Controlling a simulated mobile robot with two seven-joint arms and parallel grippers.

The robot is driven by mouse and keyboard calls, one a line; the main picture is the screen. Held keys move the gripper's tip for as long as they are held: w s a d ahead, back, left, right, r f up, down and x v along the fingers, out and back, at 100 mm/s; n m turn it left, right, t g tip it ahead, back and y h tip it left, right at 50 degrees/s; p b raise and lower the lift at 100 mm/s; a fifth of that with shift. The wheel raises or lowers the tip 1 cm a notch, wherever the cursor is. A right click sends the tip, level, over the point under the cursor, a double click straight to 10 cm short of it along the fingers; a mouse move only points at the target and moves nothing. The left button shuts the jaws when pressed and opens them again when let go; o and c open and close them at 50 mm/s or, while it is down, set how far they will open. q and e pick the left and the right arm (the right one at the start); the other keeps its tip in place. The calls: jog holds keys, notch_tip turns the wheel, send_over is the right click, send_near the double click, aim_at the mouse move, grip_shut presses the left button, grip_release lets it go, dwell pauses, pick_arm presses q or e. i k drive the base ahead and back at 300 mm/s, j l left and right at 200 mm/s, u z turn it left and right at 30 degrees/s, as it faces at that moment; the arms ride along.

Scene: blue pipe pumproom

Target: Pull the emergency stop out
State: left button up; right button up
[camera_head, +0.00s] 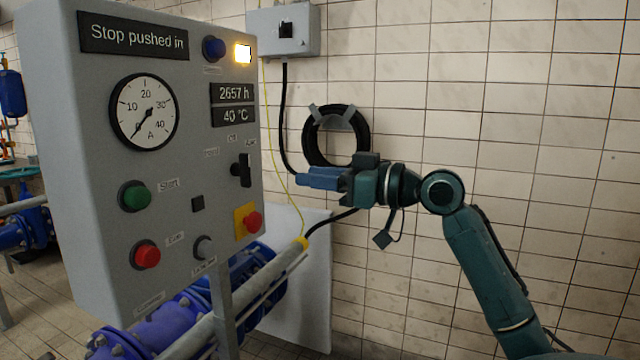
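The emergency stop (253,222) is a red mushroom button on a yellow plate (240,213), at the lower right of the grey control panel's front. The panel's top display (133,40) reads "Stop pushed in". My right gripper (300,179) has blue fingers pointing left towards the panel. It appears to the right of the emergency stop and higher, apart from it. The fingers overlap in this side-on view, so their gap cannot be judged. I see nothing held in them. My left gripper is not in view.
The grey panel (60,150) also bears a black rotary switch (241,170), a green button (135,196), another red button (147,256), a gauge (145,111) and a lit lamp (243,53). Blue pipework (165,325) runs below. A coiled black hose (312,140) hangs on the tiled wall.

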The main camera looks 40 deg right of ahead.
aim_at(253, 222)
jog(key=k+l, duration=0.3)
jog(key=k, duration=0.15)
jog(key=k+l, duration=0.25)
jog(key=k, duration=0.2)
